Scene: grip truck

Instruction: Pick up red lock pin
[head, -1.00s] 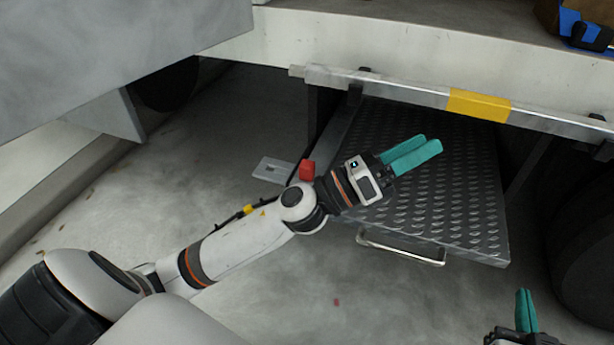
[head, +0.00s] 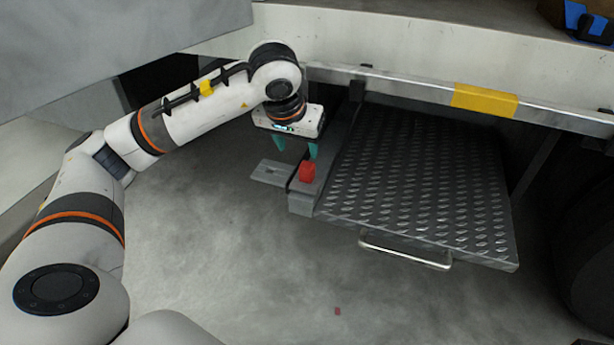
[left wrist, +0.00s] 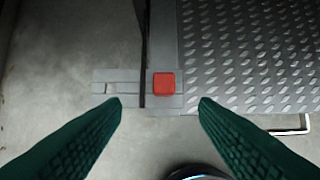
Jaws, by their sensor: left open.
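The red lock pin (head: 307,171) shows as a small red block on the grey bracket at the left edge of the ramp platform. In the left wrist view the red lock pin (left wrist: 164,83) lies ahead of the fingertips, a little right of the middle between them. My left gripper (head: 296,150) is open, with its teal fingers pointing down just above and behind the pin. Its fingers (left wrist: 160,103) are spread wide and empty in the wrist view. My right gripper is out of view.
The grey treadplate platform (head: 415,190) lies right of the pin, with a metal handle (head: 405,250) at its front. A metal bar with a yellow patch (head: 485,100) runs above it. A flat grey plate (head: 270,172) sticks out left.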

